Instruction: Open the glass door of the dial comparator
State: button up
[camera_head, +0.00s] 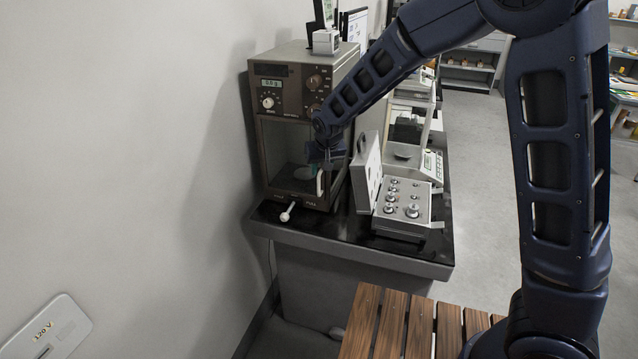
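The dial comparator (283,82) is a brown upright cabinet with dials and a small green display, standing against the wall on the black-topped table. Its glass door (283,150) fills the lower front and looks closed, flush with the frame. A pale upright handle (319,183) shows at the door's right side. My gripper (321,167) is in front of the door's right part, just above the handle. It is small and dark here, and I cannot tell whether its fingers are open or shut or touch the handle. My wrist hides the door's upper right corner.
A grey case of metal weights (403,205) with its lid raised stands right of the comparator. A white-framed balance (413,150) is behind it. A white-knobbed lever (287,212) sticks out below the door. The table's black top (335,226) is clear in front.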

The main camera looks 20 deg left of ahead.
aim_at(319, 180)
jog(key=x, duration=0.8)
jog(key=shift+w+f, duration=0.1)
jog(key=shift+f, duration=0.2)
grip_shut()
